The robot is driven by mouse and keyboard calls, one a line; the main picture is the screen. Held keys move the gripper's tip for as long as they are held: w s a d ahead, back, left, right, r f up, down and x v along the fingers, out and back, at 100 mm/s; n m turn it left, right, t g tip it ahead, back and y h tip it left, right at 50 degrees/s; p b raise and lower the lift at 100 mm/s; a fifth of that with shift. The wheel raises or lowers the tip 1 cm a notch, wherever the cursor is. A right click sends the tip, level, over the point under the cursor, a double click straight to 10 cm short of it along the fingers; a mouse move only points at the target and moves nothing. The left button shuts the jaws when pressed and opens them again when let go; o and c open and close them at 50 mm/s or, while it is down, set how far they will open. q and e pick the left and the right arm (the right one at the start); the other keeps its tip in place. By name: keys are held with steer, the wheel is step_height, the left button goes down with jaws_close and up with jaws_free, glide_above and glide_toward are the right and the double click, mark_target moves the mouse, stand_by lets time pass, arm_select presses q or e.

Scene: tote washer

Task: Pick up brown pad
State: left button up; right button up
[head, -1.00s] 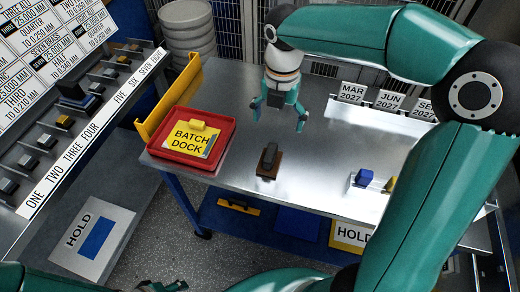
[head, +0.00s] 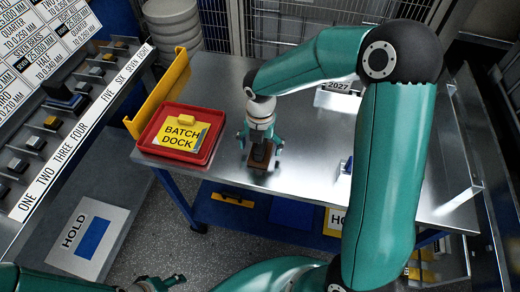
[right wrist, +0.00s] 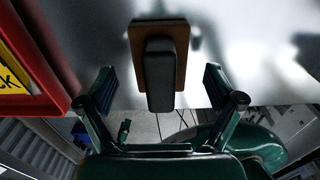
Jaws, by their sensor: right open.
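The brown pad (head: 258,164) lies on the steel table near its front edge, with a dark block-shaped grip on top. In the right wrist view the brown pad (right wrist: 146,50) shows as a brown plate with the dark grip reaching toward my fingers. My right gripper (head: 261,147) is open and directly over the pad, one finger on each side. In the right wrist view the right gripper (right wrist: 160,76) has clear gaps on both sides of the grip, touching neither side. My left gripper (head: 165,283) shows only partly at the bottom edge; its jaw state is unclear.
A red tray (head: 152,148) with a yellow BATCH DOCK card stands left of the pad, beside a yellow rail (head: 160,93). A blue block (head: 347,166) is partly hidden behind my right arm. A sloped rack (head: 75,125) stands left. The table between tray and pad is clear.

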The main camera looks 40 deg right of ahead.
steer(key=shift+f, duration=0.95)
steer(key=shift+c, duration=0.4)
steer(key=shift+r, duration=0.1)
steer(key=c, duration=1.2)
step_height(320, 180, up, 20)
